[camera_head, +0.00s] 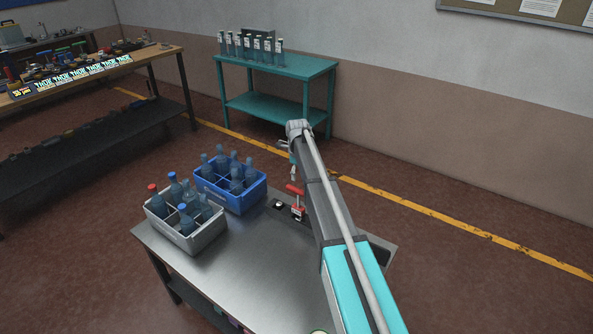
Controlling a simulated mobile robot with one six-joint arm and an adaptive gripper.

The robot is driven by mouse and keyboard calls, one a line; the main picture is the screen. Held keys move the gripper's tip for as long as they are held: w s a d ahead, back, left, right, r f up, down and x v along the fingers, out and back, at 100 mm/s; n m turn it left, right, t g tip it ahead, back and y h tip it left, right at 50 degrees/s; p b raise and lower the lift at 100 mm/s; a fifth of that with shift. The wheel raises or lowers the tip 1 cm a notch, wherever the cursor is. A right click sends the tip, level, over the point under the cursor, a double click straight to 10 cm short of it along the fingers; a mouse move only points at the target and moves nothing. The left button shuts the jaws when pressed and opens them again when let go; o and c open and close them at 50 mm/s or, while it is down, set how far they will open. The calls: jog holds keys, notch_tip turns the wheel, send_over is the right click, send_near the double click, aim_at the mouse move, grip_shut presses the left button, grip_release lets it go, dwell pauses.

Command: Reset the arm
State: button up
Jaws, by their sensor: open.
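My arm reaches up from the lower right over the metal table (250,285), bends at its far end and hangs down. My gripper (293,175) is small in the picture, pointing down beside the arm link, above the far part of the table. It is open, and I see nothing held in it. A device with a red handle (295,190) shows just below it, partly hidden by my arm.
A grey crate (190,242) and a blue crate (243,203) of bottles stand on the table's left. A teal table (290,67) at the back holds a row of bottles. A cluttered workbench (150,55) stands at left. The table's front middle is clear.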

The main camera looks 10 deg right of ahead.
jog(key=s+a+r+n+p, duration=0.1)
jog(key=s+n, duration=2.6)
jog(key=s, duration=0.9)
jog(key=shift+s+r, duration=0.2)
jog(key=shift+s, duration=0.05)
jog(key=shift+r, duration=0.1)
notch_tip(320, 180, up, 17)
jog(key=p, duration=1.7)
